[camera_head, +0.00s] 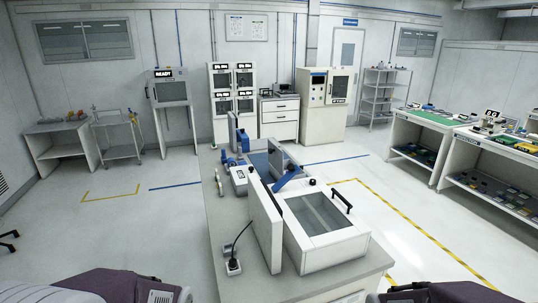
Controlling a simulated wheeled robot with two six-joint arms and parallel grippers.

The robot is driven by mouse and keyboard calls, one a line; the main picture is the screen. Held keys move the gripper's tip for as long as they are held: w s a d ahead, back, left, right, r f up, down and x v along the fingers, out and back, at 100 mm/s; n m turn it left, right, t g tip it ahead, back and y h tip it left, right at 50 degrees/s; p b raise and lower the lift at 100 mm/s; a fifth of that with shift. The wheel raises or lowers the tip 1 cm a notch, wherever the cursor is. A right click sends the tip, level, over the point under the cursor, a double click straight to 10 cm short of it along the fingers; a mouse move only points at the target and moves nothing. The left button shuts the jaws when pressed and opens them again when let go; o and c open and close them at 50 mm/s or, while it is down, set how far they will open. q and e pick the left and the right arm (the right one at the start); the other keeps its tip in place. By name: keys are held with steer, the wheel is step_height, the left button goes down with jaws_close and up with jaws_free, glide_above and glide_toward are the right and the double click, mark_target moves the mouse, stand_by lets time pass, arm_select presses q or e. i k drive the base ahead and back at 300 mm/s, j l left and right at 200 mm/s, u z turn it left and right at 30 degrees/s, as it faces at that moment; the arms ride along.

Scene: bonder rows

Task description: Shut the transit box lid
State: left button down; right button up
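A white box (345,246), which looks like the transit box, stands on the near end of the grey bench. A tall white panel (263,222), apparently its lid, stands upright along the box's left side. The top of the box shows a grey rectangle (318,213) inside a white rim; I cannot tell if it is an open inside or a window. A black handle (342,201) sits at the right side of the box. Neither of my grippers shows; only parts of my arms appear at the bottom corners.
Behind the box, the bench (213,208) carries a blue-and-white device (240,178) and more upright panels. A black plug-like item with a cable (233,265) lies left of the panel. Workbenches (428,120) with items stand at right. Floor left of the bench is clear.

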mark_target(276, 156)
steer(key=j+z, duration=0.25)
steer(key=j, duration=0.35)
steer(key=j+z, duration=0.25)
steer(key=j, duration=0.3)
steer(key=k+j+z, duration=0.1)
steer(key=j+z, duration=0.15)
steer(key=j, duration=0.35)
steer(key=k+j+z, duration=0.1)
steer(key=j+z, duration=0.15)
steer(key=j, duration=0.3)
steer(key=i+j+z, duration=0.3)
steer(key=j, duration=0.35)
steer(key=j+z, duration=0.35)
steer(key=j, duration=0.25)
steer(key=i+j+z, duration=0.1)
steer(key=j+z, duration=0.2)
steer(key=j, duration=0.45)
steer(key=i+j+z, duration=0.55)
steer(key=k+j, duration=0.05)
